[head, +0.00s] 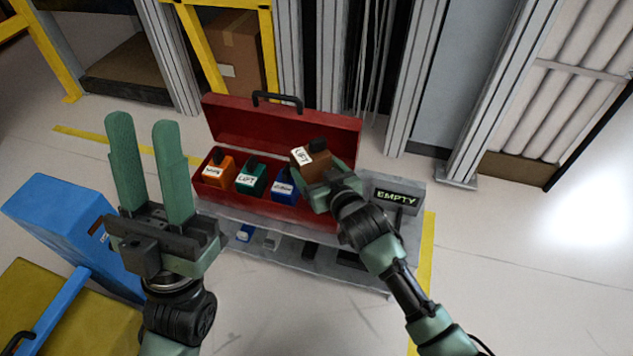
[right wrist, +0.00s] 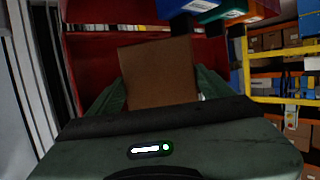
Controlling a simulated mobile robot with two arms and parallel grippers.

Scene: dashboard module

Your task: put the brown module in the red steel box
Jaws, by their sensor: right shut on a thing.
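The red steel box (head: 228,122) stands open on a grey cart, its lid raised at the back. Orange (head: 214,171), green (head: 252,177) and blue (head: 283,187) modules sit in it from left to centre. The brown module (head: 311,171) is in my right gripper (head: 328,180), over the right part of the box, slightly tilted. In the right wrist view the brown module (right wrist: 158,72) sits between the fingers with the red box (right wrist: 90,60) behind it. Whether it touches the box floor is hidden. My left gripper (head: 145,165) is open and empty, left of the box.
The grey cart (head: 412,226) carries an EMPTY sign (head: 396,196) to the right of the box and several small items on its lower shelf. A blue case (head: 62,215) stands at the left. Metal posts and yellow racks rise behind. Floor at right is clear.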

